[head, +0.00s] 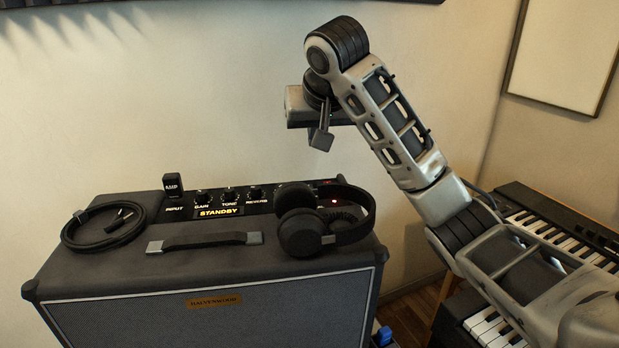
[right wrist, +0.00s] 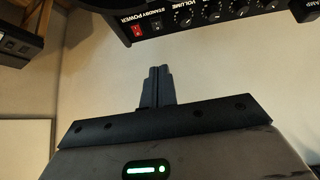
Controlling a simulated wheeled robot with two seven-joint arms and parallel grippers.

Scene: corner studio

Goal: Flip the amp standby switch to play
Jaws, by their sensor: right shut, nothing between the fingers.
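The amp (head: 210,279) has a control panel (head: 231,196) along its back top edge, with a lit display (head: 220,211) reading STANDBY. The panel shows upside down in the right wrist view, with a red switch (right wrist: 137,30) beside the STANDBY and POWER lettering. I cannot make out the standby switch's lever or position there; in the head view headphones (head: 325,222) cover much of that end. My right gripper (head: 321,139) is shut and empty, above and behind the panel's right end, apart from it. Its closed fingers show in the right wrist view (right wrist: 157,82). My left gripper is out of view.
The headphones lie on the amp's right top, by a small red light (head: 334,202). A coiled cable (head: 103,226) lies at the left, and a handle (head: 205,241) crosses the middle. Keyboards (head: 560,232) stand at the right. The space above the amp's left is clear.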

